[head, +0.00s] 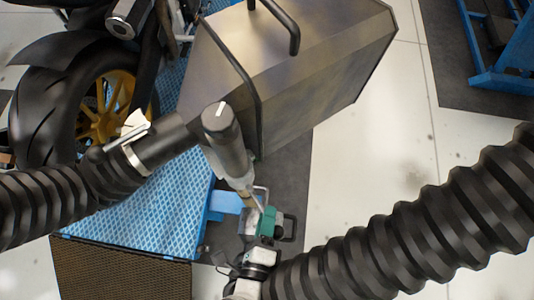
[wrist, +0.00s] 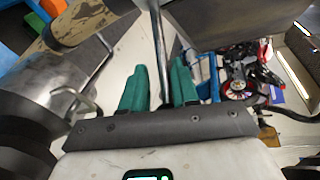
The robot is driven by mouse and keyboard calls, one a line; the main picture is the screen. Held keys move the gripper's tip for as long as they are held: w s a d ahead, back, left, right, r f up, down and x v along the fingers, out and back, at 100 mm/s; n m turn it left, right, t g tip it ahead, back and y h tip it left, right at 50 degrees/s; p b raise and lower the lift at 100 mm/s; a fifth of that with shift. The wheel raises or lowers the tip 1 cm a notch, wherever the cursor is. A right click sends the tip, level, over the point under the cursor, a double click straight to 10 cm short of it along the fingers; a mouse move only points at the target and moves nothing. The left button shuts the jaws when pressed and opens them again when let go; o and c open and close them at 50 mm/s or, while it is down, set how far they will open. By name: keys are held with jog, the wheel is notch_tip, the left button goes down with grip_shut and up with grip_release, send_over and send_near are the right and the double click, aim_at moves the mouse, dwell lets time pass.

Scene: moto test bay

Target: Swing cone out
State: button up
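A large tapering metal hood (head: 290,70) with black bar handles stands at the upper middle of the head view; it looks the likeliest cone, but I cannot be sure. A dark tubular fitting (head: 222,125) narrows to a beige end close above my gripper (head: 268,218). In the wrist view my gripper's green fingers (wrist: 160,75) stand apart, with a thin metal rod (wrist: 157,35) between them in the picture. Narrow gaps show beside the rod, and I see no clear grip. Whether the rod lies between the fingers or beyond them is unclear.
Black ribbed tubes (head: 410,235) cross the lower right and the left. A motorcycle wheel (head: 85,115) stands at the left by a blue textured platform (head: 140,205). A blue frame (head: 500,70) is at the upper right. Pale floor (head: 385,150) lies open right of the hood.

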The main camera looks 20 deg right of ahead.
jog(key=shift+o, duration=0.6)
jog(key=shift+s+d, duration=0.1)
jog(key=shift+s, duration=0.05)
jog(key=b+v, duration=0.2)
jog(key=v, duration=0.8)
jog(key=shift+s+a+b, duration=0.2)
jog(key=shift+s+b, duration=0.05)
jog(key=shift+b, duration=0.05)
jog(key=shift+r, duration=0.1)
